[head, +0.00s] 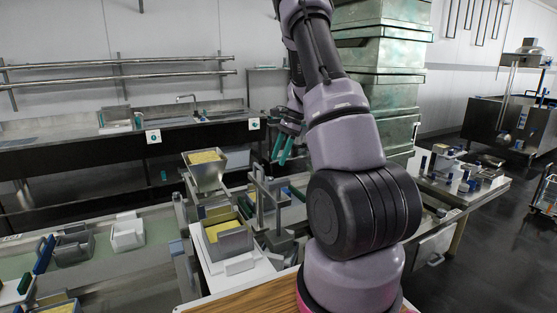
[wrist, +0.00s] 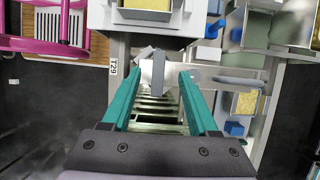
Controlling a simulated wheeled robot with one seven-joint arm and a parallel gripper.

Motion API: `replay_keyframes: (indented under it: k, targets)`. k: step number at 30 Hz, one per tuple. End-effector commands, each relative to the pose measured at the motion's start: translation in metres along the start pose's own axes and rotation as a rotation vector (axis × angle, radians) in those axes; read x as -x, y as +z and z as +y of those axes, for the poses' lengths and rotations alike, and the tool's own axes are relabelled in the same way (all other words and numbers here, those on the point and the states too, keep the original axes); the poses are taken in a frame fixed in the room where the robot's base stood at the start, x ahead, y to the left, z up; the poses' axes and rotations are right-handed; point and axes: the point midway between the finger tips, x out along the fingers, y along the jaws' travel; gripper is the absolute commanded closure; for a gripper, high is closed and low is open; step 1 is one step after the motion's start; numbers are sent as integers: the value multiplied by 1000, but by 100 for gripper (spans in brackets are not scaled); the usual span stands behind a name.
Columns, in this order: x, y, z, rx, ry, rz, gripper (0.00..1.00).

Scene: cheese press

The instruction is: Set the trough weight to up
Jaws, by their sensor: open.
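My gripper (head: 283,148) has teal fingers. It is open and empty, held in the air above the metal press frame (head: 266,205) on the bench. In the wrist view the two fingers (wrist: 164,100) are spread apart, with a small grey upright bar (wrist: 158,74) showing between their tips. A thin grey rod runs to the right from near this bar. I see no contact between fingers and bar. I cannot tell for sure which part is the trough weight, nor whether it is up or down.
A metal hopper of yellow curd (head: 206,172) and a curd-filled box (head: 228,238) stand left of the press. Green bins (head: 380,85) are stacked behind my arm. A pink rack (wrist: 45,44) and a "T29" label (wrist: 113,66) show in the wrist view. Dark floor lies at its left.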

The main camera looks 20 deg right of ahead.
Motion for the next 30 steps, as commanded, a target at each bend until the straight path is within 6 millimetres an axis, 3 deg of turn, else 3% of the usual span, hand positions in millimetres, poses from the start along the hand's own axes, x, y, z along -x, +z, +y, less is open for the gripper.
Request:
replay_keyframes:
  k: [4,13,14,18,30]
  targets:
    - [-12,0,0,0,0,0,40]
    - [-15,0,0,0,-1,1,40]
    - [-15,0,0,0,-1,1,44]
    - [-14,0,0,0,-1,1,97]
    - [-14,0,0,0,-1,1,100]
